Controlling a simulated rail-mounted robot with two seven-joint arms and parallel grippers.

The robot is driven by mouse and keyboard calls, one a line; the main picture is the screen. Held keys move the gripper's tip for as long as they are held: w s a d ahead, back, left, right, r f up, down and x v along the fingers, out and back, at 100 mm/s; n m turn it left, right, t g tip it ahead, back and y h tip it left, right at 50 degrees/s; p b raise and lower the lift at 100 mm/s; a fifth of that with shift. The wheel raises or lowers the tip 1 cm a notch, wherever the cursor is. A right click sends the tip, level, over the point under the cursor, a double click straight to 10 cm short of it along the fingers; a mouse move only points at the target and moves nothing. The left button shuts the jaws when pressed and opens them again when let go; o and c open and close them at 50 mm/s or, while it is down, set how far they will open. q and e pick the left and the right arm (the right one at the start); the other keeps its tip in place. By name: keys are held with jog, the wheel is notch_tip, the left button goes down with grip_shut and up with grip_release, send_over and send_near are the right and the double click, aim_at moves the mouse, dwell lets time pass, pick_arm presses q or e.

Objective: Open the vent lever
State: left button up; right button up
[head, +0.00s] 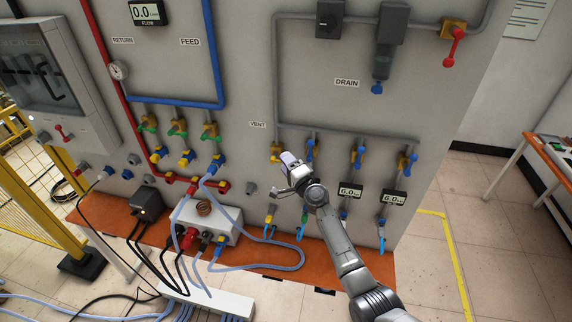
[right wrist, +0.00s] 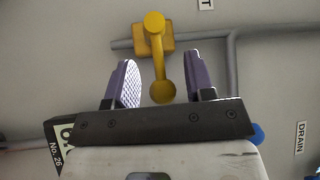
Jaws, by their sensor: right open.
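The vent lever is yellow, on a yellow valve body at the lower end of a grey pipe below the VENT label (head: 257,125). In the head view the valve (head: 276,155) shows just beside my right gripper (head: 288,166), which partly hides it. In the right wrist view the vent lever (right wrist: 157,62) lies across the grey pipe, and its round knob end sits between the two fingers of my right gripper (right wrist: 160,84). The fingers are open, with gaps on both sides of the lever. My left gripper is out of view.
Several blue-handled valves (head: 358,156) stand right of the vent valve. Digital gauges (head: 350,191) hang below them. A box with hoses and cables (head: 208,222) sits on the orange base ledge. A red lever (head: 455,45) is at upper right.

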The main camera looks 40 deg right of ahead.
jog(key=shift+w+r, duration=0.1)
jog(key=shift+w, duration=0.25)
jog(key=shift+c, duration=0.4)
grip_shut()
